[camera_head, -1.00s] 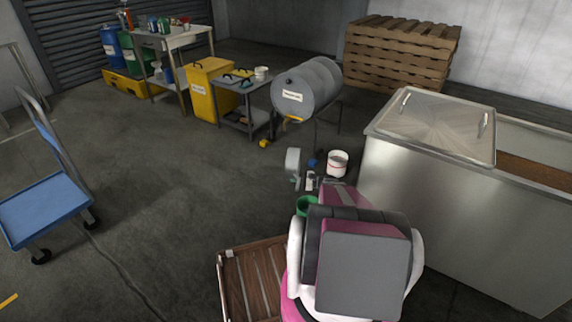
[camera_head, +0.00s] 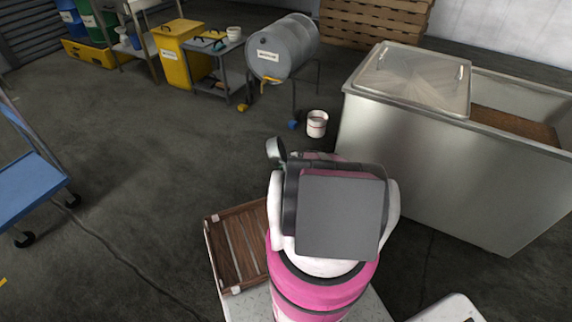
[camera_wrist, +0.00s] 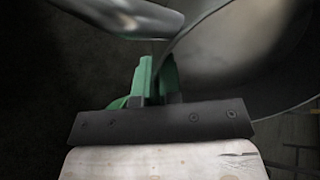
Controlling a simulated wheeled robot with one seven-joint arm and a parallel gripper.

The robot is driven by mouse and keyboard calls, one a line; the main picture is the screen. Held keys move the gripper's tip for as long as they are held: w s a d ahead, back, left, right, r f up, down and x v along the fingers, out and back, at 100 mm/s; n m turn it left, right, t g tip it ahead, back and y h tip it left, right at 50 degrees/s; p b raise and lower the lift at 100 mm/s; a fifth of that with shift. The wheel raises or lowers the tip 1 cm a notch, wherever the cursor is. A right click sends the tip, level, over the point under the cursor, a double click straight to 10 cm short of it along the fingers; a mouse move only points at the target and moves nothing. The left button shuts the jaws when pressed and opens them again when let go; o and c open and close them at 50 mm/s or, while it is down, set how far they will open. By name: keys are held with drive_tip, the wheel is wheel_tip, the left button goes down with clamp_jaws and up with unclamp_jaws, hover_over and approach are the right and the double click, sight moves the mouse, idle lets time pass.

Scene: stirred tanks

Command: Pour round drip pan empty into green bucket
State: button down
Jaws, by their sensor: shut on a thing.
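The round drip pan (camera_wrist: 240,50) is a dark grey metal dish that fills the right of the wrist view. In the head view it shows as a small grey disc (camera_head: 276,150), steeply tilted, just beyond my arm. My gripper (camera_wrist: 157,62) is shut on the pan near its edge, with narrow green fingers in the wrist view. Another shiny metal edge crosses the top of that view; I cannot tell whether it belongs to the pan. The green bucket cannot be made out clearly now. My arm blocks that area in the head view. The pan's contents are not visible.
A slatted wooden crate or pallet (camera_head: 237,247) lies left of my arm. A large steel chest (camera_head: 430,165) stands to the right. A white bucket (camera_head: 317,124) stands beyond my arm, near a grey drum (camera_head: 283,47) on a stand. Open floor lies to the left.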

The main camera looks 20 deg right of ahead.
drive_tip(key=a+h, duration=0.1)
drive_tip(key=a+g+h, duration=0.1)
drive_tip(key=h, duration=0.1)
drive_tip(key=shift+w+a+h, duration=0.1)
drive_tip(key=shift+w+h, duration=0.2)
drive_tip(key=shift+w, duration=0.1)
drive_tip(key=w+a+r+g+h, duration=0.2)
drive_tip(key=a+r+g+h, duration=0.2)
drive_tip(key=r+h, duration=0.4)
drive_tip(key=shift+w+a+r+h, duration=0.2)
drive_tip(key=shift+a+r+h, duration=0.05)
drive_tip(key=shift+a+h, duration=0.4)
drive_tip(key=s+a+r+n, duration=0.3)
drive_tip(key=a+r+n, duration=0.1)
drive_tip(key=r, duration=1.3)
drive_tip(key=s+a+r+n, duration=0.4)
drive_tip(key=a+r, duration=0.1)
drive_tip(key=r, duration=1.2)
drive_tip(key=s+a+r+n, duration=0.3)
drive_tip(key=a+r+n, duration=0.1)
drive_tip(key=r, duration=1.3)
drive_tip(key=shift+s+a+r+n, duration=0.15)
drive_tip(key=shift+s+n, duration=0.2)
drive_tip(key=shift+n, duration=0.25)
